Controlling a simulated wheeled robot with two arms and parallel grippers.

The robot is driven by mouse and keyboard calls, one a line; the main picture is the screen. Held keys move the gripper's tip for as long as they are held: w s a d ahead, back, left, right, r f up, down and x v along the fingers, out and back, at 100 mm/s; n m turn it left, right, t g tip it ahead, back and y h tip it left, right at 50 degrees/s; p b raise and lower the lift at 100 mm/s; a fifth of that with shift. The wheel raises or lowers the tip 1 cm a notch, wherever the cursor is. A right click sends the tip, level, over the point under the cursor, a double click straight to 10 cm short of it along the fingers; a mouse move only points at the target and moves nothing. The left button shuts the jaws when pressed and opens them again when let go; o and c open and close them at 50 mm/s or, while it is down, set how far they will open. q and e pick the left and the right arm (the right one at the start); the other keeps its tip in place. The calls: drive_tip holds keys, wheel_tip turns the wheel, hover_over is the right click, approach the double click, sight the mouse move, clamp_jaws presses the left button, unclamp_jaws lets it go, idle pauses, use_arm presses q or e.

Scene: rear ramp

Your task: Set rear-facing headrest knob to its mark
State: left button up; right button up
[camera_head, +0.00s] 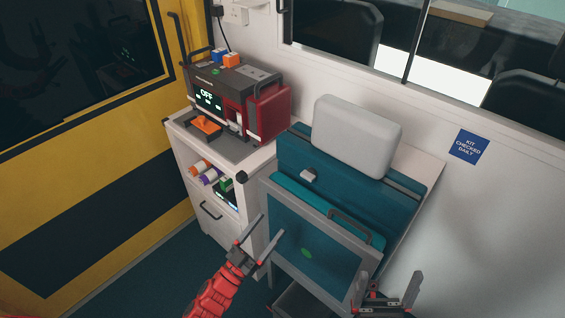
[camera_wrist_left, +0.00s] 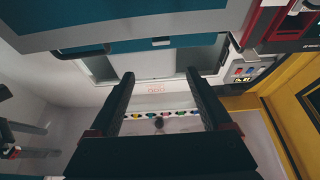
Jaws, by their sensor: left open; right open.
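The pale grey headrest (camera_head: 357,137) sits at the top of the teal seat (camera_head: 330,168) against the white wall. In the left wrist view a small dark round knob (camera_wrist_left: 158,123) shows between my fingers, below a row of coloured marks (camera_wrist_left: 185,113). I cannot tell which mark it points to, nor whether it is the headrest's knob. My left gripper (camera_head: 272,224) is open and empty in front of the seat's lower panel; its fingers also show in the left wrist view (camera_wrist_left: 160,76). My right gripper (camera_head: 391,280) is open and empty at the lower right.
A white cabinet (camera_head: 215,236) stands left of the seat, with a red and grey device (camera_head: 238,97) reading OFF on top. A dark handle (camera_head: 349,226) rises from the grey-framed panel (camera_head: 312,243) in front of the seat. The yellow door (camera_head: 95,190) is at left.

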use_arm(q)
drive_tip(key=p, duration=0.4)
approach(305, 178)
drive_tip(key=x, duration=0.8)
drive_tip(key=shift+w+d+r, duration=0.25)
drive_tip(key=shift+w+d, duration=0.2)
drive_tip(key=shift+w, duration=0.1)
clamp_jaws()
